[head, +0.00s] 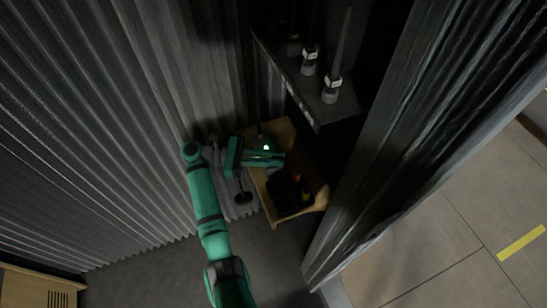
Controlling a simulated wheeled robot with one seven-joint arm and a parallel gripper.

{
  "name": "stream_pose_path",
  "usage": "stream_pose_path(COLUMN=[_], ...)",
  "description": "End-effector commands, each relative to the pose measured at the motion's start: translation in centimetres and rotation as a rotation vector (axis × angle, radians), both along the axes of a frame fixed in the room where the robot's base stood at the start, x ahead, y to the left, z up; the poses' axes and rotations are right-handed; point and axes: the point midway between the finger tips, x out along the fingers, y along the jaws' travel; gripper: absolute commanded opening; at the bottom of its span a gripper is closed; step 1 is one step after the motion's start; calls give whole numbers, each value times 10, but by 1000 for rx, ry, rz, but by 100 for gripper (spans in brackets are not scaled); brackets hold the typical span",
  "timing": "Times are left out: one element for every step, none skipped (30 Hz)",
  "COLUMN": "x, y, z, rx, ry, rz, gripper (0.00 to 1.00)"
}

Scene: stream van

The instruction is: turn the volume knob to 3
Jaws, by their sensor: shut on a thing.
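My gripper (281,160) is at the end of my green arm, over the upper part of a wooden bin (319,202). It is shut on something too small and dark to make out. A small green light shows at the wrist. I cannot make out a volume knob or its numbers in the head view; the spot at the fingertips is hidden by the hand and by shadow.
The bin holds dark items with small orange and yellow parts. A dark shelf (318,105) with two upright pole-like things (331,88) stands above it. Dark curtains (120,110) hang left and right (400,140). A wooden cabinet (25,288) with slits is at bottom left.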

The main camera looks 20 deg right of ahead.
Motion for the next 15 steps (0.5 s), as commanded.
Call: stream_pose_path(x=[1,1,1,1,1,1,1,1,0,0,0,0,0,0,0], y=[1,1,1,1,1,1,1,1,1,0,0,0,0,0,0], z=[0,0,0,0,0,0,0,0,0,0,0,0,0,0,0], rx=[2,2,4,3,3,3,3,2,3,3,2,1,1,1,1], ry=[0,0,1,0,1,0,0,0,1,1,0,0,1,1,1], rz=[-20,-34,-49,-60,-71,-84,-92,-100,-110,-117,-123,-130,-135,-139,-143], gripper=[0,0,0,0,0,0,0,0,0,0,0,0,0,0,0])
